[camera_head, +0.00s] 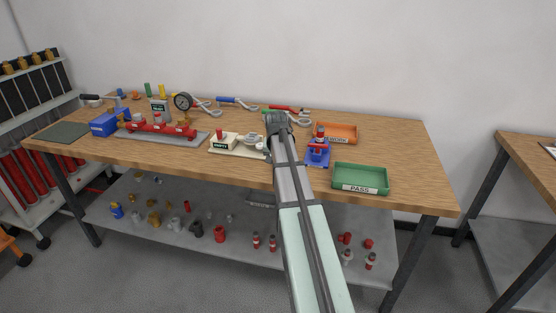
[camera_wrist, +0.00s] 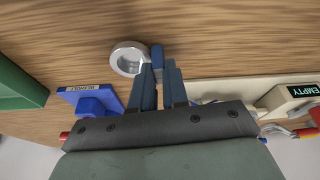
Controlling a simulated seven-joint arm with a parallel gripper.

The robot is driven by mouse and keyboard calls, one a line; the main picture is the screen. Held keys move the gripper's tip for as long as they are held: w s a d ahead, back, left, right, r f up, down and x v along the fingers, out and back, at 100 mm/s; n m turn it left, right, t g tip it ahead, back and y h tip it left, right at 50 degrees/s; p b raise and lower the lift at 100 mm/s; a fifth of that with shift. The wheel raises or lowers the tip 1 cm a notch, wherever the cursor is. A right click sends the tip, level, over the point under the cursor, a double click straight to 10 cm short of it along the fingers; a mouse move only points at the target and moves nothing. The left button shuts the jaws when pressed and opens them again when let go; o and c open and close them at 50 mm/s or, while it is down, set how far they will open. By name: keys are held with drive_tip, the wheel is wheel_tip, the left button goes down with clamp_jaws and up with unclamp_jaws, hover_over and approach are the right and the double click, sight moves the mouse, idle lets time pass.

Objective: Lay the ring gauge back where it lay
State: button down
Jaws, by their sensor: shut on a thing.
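The ring gauge (camera_wrist: 125,59) is a silver ring with a short blue grip piece in the wrist view. My gripper (camera_wrist: 160,68) is shut on that blue piece, with the ring sticking out to the left of the fingertips. I cannot tell whether the ring touches the wooden table or hangs just above it. In the head view my gripper (camera_head: 278,120) is over the middle of the table, and the gauge cannot be made out there. A cream board (camera_head: 222,150) lies just left of my gripper; it also shows at the right in the wrist view (camera_wrist: 225,87).
A green PASS tray (camera_head: 360,190) and an orange tray (camera_head: 345,127) lie farther right. A red manifold (camera_head: 160,129) and clamp-like tools fill the left and back. The table's right end is bare.

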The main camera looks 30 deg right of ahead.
drive_tip(key=shift+f, duration=0.35)
idle(0.6)
drive_tip(key=c, duration=1.1)
unclamp_jaws()
drive_tip(key=shift+o, duration=0.2)
drive_tip(key=v, duration=1.4)
drive_tip(key=s+a+f+n+g+y, duration=0.1)
drive_tip(key=s+a+f+n, duration=0.1)
drive_tip(key=a+f, duration=0.75)
drive_tip(key=s+a+f+n, duration=0.15)
drive_tip(key=a+f, duration=0.45)
drive_tip(key=f, duration=0.7)
drive_tip(key=s+a+f+n+g+y, duration=0.1)
drive_tip(key=s+a+f+n, duration=0.1)
drive_tip(key=s+a+f, duration=0.5)
drive_tip(key=s+a+f+n, duration=0.2)
drive_tip(key=s+a+f, duration=0.25)
drive_tip(key=f, duration=0.55)
drive_tip(key=s+f+g, duration=0.2)
drive_tip(key=s+f, duration=0.5)
drive_tip(key=s, duration=0.3)
drive_tip(key=s+a+f+g, duration=0.1)
drive_tip(key=s+f+g, duration=0.2)
drive_tip(key=s+f, duration=0.4)
drive_tip(key=s+f+g, duration=0.2)
drive_tip(key=s+f, duration=0.5)
drive_tip(key=s, duration=0.7)
drive_tip(key=shift+a+f, duration=0.35)
drive_tip(key=shift+f, duration=0.05)
